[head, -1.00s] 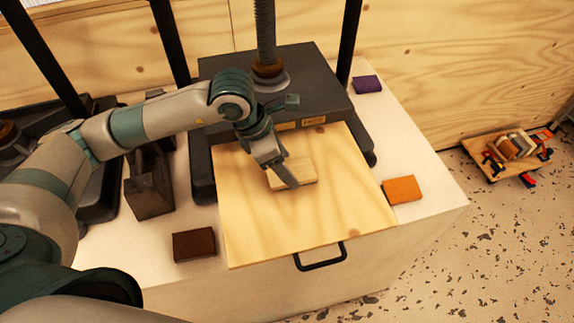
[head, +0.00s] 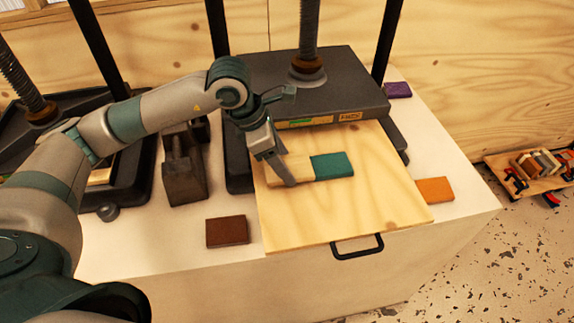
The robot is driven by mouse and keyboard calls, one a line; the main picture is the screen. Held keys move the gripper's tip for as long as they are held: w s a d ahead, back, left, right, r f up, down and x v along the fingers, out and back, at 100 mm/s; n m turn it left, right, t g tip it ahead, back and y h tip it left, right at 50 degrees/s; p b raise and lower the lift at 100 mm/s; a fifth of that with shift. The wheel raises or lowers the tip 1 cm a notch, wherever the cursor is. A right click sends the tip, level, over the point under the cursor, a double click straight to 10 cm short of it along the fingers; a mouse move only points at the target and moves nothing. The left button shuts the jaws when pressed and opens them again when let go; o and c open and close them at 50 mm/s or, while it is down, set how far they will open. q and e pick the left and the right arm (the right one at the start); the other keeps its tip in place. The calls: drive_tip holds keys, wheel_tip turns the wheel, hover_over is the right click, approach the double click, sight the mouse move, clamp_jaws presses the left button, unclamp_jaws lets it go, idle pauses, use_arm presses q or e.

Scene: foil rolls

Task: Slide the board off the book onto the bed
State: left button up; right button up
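A teal book (head: 332,166) lies on the pale wooden bed (head: 345,215), which has a black handle at its front. A small pale wooden board (head: 297,167) is directly left of the book's visible part, over the bed's left half. I cannot tell whether its right end still overlaps the book. My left gripper (head: 280,172) points down at the board's left part, with its fingers against it and hiding some of it. Whether the fingers are shut on the board or only press on it is unclear. My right gripper is not in view.
A dark press (head: 320,90) with a screw and posts stands behind the bed. A brown block (head: 227,231), an orange block (head: 435,190) and a purple block (head: 398,89) lie on the white counter. A dark metal stand (head: 183,170) is at the left. The bed's front right is clear.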

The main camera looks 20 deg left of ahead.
use_arm(q)
drive_tip(key=shift+s+a, duration=0.2)
drive_tip(key=shift+a, duration=0.2)
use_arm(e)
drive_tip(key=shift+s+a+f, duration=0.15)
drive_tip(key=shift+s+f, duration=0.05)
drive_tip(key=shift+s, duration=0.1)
use_arm(q)
drive_tip(key=o, duration=1.2)
drive_tip(key=shift+c, duration=0.2)
drive_tip(key=b+v, duration=0.4)
drive_tip(key=v, duration=1.3)
drive_tip(key=shift+r+b, duration=0.25)
drive_tip(key=shift+b, duration=0.05)
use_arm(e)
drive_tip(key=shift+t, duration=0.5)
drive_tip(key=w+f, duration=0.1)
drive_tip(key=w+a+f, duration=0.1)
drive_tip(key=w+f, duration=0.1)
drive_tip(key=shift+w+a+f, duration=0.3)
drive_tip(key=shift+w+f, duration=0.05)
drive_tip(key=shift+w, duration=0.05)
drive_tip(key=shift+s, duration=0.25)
use_arm(q)
drive_tip(key=shift+f, duration=0.1)
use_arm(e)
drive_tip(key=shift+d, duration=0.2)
